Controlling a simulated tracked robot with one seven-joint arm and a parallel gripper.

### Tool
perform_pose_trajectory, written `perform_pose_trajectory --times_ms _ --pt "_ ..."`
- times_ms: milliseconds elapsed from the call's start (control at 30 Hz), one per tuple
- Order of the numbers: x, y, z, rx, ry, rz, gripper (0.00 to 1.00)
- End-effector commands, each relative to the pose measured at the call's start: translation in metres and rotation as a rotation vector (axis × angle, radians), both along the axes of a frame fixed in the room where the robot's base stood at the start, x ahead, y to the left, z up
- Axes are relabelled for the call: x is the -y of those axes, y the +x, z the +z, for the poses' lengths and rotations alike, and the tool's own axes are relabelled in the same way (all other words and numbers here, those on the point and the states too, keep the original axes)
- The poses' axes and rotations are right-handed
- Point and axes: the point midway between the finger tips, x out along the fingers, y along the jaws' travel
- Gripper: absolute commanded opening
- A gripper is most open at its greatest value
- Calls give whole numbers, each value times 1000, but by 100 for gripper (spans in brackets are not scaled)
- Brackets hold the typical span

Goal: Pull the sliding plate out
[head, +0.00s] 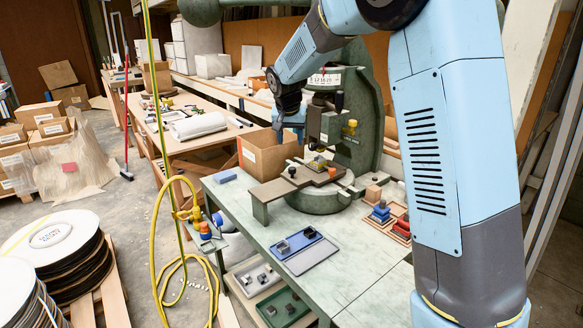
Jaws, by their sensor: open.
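The green fly press (362,115) stands on the bench behind my arm. The brown sliding plate (275,188) lies low at the press, above its round base, and sticks out towards the front left. My gripper (288,138) points down from my blue arm, above and behind the plate's left part, in front of the cardboard box. It is open, with nothing seen between its fingers, and looks apart from the plate. The arm hides part of the press.
A cardboard box (251,154) stands beside the press. A yellow hose (161,260) hangs left. The bench's front left is mostly clear.

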Motion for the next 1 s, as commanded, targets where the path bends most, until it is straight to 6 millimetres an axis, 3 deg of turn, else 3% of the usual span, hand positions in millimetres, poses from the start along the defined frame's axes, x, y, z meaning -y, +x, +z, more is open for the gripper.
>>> perform_pose_trajectory --times_ms 233,700,1000 --pt "0 9 -20 -2 -2 -2 54" --pt "6 39 -96 -3 -2 -1 54" --pt "7 51 -125 -1 -1 1 54"
